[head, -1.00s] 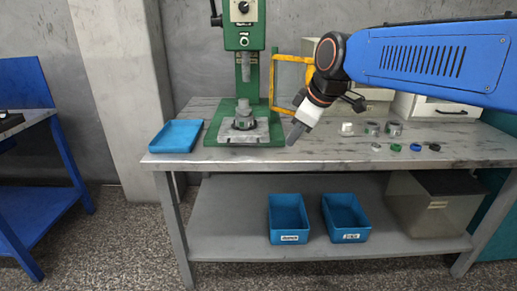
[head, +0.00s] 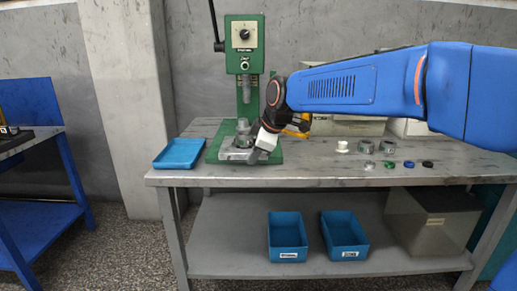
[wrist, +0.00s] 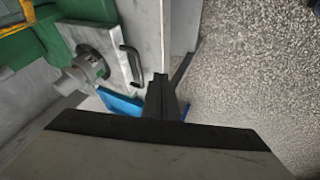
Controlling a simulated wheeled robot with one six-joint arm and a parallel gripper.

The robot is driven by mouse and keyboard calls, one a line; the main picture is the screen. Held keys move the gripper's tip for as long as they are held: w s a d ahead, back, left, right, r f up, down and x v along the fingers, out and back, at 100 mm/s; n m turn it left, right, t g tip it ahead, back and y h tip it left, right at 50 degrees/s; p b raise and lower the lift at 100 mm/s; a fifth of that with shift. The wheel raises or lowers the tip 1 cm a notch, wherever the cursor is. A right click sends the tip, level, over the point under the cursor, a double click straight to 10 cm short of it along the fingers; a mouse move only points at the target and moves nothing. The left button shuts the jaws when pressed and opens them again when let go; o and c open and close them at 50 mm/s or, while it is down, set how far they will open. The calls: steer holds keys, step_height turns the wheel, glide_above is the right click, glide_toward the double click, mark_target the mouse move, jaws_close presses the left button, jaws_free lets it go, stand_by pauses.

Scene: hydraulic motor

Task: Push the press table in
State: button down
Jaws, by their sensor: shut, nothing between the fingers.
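The green press (head: 245,60) stands on the workbench. Its grey press table (head: 228,153) lies on the green base and carries a round metal part (head: 243,132). In the wrist view the press table (wrist: 108,38) has a dark bar handle (wrist: 132,66) along its edge, and the round part (wrist: 82,72) sits on it. My gripper (wrist: 160,78) is shut and empty, its tips beside the handle end of the press table. In the head view my gripper (head: 240,156) is at the front of the press table and hides part of it. Contact cannot be told.
A blue tray (head: 180,153) lies left of the press. Several small rings and a white part (head: 342,147) lie on the workbench (head: 330,178) to the right. Two blue bins (head: 287,237) stand on the lower shelf. Free floor lies in front.

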steer(key=shift+w+a+f, duration=0.1)
steer(key=shift+w+f, duration=0.35)
steer(key=shift+w, duration=0.35)
steer(key=shift+w+a+f, duration=0.1)
steer(key=shift+w+f, duration=0.3)
steer(key=shift+w, duration=0.4)
steer(key=shift+w+f, duration=0.45)
steer(key=shift+w, duration=0.35)
steer(key=w, duration=2.2)
steer(key=shift+d, duration=0.4)
steer(key=shift+w+r, duration=0.1)
steer(key=shift+w, duration=0.35)
